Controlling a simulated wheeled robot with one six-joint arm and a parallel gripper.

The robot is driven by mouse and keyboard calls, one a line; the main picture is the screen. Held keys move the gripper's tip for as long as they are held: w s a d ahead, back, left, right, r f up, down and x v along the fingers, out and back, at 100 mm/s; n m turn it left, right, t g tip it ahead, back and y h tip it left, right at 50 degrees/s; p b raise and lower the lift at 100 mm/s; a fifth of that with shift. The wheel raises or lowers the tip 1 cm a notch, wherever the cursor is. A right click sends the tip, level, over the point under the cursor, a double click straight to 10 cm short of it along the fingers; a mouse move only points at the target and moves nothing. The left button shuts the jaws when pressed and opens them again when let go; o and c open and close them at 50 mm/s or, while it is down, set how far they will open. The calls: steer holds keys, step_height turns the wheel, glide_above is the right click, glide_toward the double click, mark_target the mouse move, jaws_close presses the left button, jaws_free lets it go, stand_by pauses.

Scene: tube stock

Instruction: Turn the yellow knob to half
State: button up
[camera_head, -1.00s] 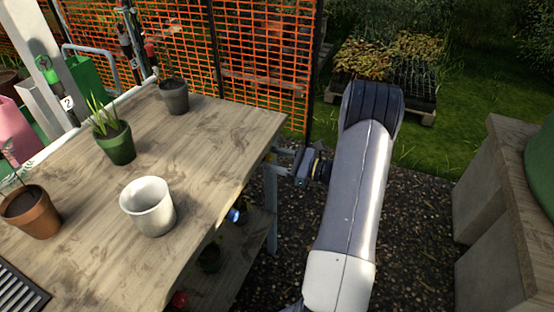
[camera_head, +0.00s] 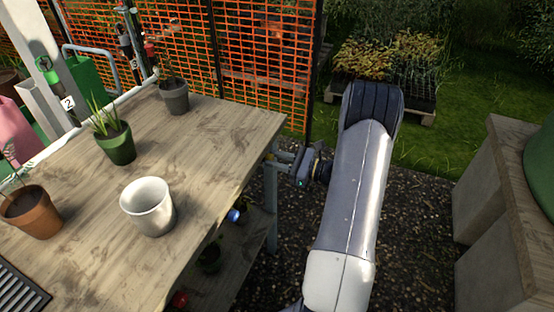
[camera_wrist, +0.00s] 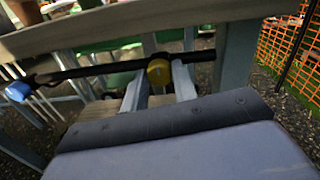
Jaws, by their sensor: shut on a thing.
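The yellow knob (camera_wrist: 158,71) sits on a dark horizontal pipe below the table edge, in the upper middle of the wrist view. My gripper (camera_wrist: 158,82) has one finger on each side of it and is shut on it. In the head view my gripper (camera_head: 281,158) is at the table's right corner, just below the top, partly hidden by the table edge. The knob's turn angle cannot be read; no marking shows.
A blue knob (camera_wrist: 18,91) is at the left along the same pipe. The wooden table (camera_head: 215,135) carries a white pot (camera_head: 147,207) and several other pots. Orange mesh (camera_head: 262,60) stands behind. A stone block (camera_head: 490,220) is at the right, with gravel between.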

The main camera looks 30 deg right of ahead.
steer(key=shift+m+t+p, duration=0.5)
steer(key=shift+m+p, duration=3.7)
steer(key=shift+m, duration=4.7)
steer(key=o, duration=1)
steer(key=shift+s+f, duration=0.1)
